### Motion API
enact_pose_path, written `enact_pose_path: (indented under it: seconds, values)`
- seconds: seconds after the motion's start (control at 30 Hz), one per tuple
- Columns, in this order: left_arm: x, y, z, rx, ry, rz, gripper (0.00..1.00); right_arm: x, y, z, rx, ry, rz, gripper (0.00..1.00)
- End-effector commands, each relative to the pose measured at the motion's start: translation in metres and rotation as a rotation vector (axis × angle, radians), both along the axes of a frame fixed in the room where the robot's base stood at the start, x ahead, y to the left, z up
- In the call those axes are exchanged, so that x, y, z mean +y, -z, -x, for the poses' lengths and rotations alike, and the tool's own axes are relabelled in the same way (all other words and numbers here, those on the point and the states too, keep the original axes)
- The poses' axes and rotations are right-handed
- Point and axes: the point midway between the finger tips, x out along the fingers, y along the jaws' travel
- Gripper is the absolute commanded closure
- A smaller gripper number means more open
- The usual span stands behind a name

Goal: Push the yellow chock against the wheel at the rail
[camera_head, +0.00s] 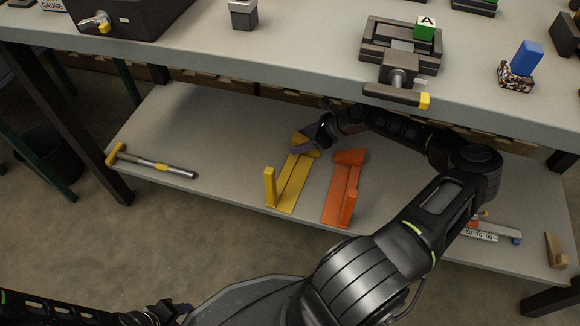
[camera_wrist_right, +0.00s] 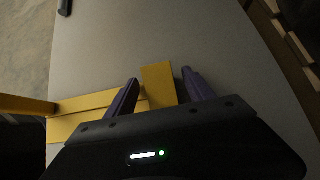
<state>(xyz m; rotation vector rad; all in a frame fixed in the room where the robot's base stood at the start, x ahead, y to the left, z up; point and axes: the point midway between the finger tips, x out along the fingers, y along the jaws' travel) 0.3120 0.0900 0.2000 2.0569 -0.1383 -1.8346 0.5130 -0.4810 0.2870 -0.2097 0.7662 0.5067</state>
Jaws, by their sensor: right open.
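A yellow piece (camera_head: 292,182) lies on the lower shelf, with a long flat bar, an upright post at its near end and a block at its far end. My right gripper (camera_head: 306,138) is at the far end and partly hides the block. In the right wrist view, the yellow block (camera_wrist_right: 158,84) stands between the two purple fingers of my right gripper (camera_wrist_right: 161,75). The fingers are open, with a gap visible on the right side. I see no clear wheel or rail. My left gripper (camera_head: 163,312) is at the lower left, its fingers unclear.
An orange piece (camera_head: 342,190) of similar shape lies right of the yellow one. A hammer (camera_head: 152,162) lies on the shelf's left, a wooden wedge (camera_head: 556,250) at its right end. The upper table (camera_head: 310,55) overhangs my right arm. Shelf between hammer and yellow piece is clear.

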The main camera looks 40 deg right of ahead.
Motion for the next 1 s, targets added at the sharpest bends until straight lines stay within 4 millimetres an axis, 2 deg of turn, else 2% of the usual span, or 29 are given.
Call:
enact_pose_path:
  seconds: [0.3, 1.0]
  values:
    - [-0.0001, 0.0000, 0.0003, 0.000, 0.000, 0.000, 0.56, -0.0001, 0.0000, 0.0002, 0.000, 0.000, 0.000, 0.39]
    - [-0.0001, 0.0000, 0.0003, 0.001, 0.000, 0.000, 0.56, -0.0002, 0.0000, 0.0002, 0.000, 0.000, 0.000, 0.96]
